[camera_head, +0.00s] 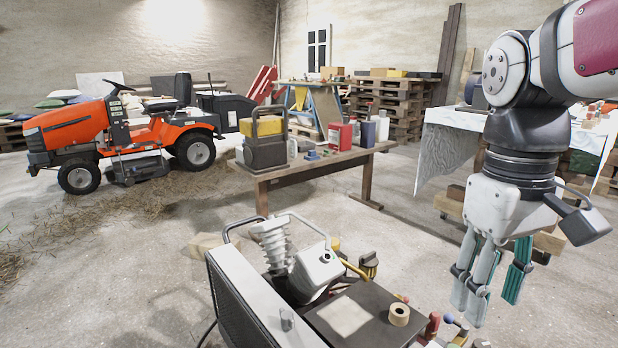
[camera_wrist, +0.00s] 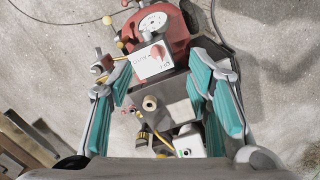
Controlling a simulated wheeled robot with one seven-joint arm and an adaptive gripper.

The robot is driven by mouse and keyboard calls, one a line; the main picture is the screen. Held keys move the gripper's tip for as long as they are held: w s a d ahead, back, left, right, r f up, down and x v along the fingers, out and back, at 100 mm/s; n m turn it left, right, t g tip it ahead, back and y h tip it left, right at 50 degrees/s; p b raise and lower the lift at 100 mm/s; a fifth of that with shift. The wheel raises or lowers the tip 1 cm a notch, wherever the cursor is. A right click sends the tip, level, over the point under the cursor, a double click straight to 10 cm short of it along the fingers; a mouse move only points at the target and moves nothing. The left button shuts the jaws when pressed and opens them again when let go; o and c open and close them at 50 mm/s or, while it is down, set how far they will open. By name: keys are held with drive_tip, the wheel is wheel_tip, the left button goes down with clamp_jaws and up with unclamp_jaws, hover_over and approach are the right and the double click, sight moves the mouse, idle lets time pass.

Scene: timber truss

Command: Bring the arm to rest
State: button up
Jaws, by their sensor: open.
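My gripper (camera_head: 489,278) hangs from the wrist at the right of the head view, pointing down. Its fingers with teal pads are spread apart and nothing is between them. It is in the air, to the right of a machine (camera_head: 318,268) with a white ribbed part and a dark panel. In the wrist view my gripper (camera_wrist: 172,95) also shows open, one finger at each side. Below and between the fingers are a white box with lettering (camera_wrist: 153,60), a tan roll (camera_wrist: 150,103) and a red round part (camera_wrist: 160,30). My arm is bent at the upper right.
A wooden table (camera_head: 310,170) with cans and boxes stands behind the machine. An orange lawn tractor (camera_head: 120,135) is at the left. A cloth-covered table (camera_head: 447,140) stands behind my arm. Pallets (camera_head: 393,100) are stacked at the back.

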drive_tip(key=s+a+f+m, duration=0.1)
drive_tip(key=s+f, duration=0.2)
drive_tip(key=s, duration=0.5)
drive_tip(key=s+a+f+m, duration=0.1)
drive_tip(key=s+f+m, duration=0.15)
drive_tip(key=s, duration=0.55)
wheel_tip(320, 180, up, 32)
drive_tip(key=t+p, duration=0.4)
drive_tip(key=p, duration=2.6)
drive_tip(key=shift+s+f+n+t+y+p, duration=0.25)
drive_tip(key=shift+n+t+y+p, duration=0.05)
drive_tip(key=shift+n+t+p, duration=0.15)
